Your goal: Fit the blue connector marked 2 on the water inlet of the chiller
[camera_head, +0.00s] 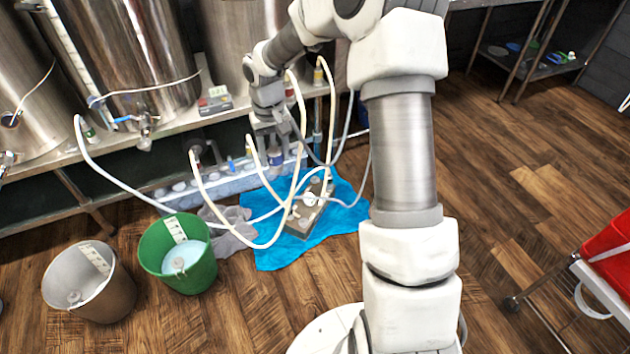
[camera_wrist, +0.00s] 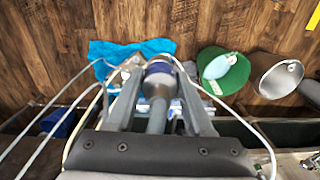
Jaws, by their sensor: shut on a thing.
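The chiller (camera_head: 305,212) is a small metal block with pale fittings and hoses, lying on a blue cloth (camera_head: 340,212) on the floor. My gripper (camera_head: 274,148) is above and behind it, by the shelf edge. In the wrist view my gripper (camera_wrist: 157,80) is shut on a grey, rounded connector with a blue-violet band (camera_wrist: 158,68). The band also shows below the fingers in the head view (camera_head: 275,158). The connector is apart from the chiller. No number on it is readable. I cannot tell which fitting is the water inlet.
Several pale hoses (camera_head: 198,188) loop around my gripper and the chiller. A green bucket (camera_head: 200,275) and a grey bucket (camera_head: 115,295) stand left. Steel tanks (camera_head: 130,50) stand on a shelf behind. A red box (camera_head: 610,245) sits on a cart at right; floor between is clear.

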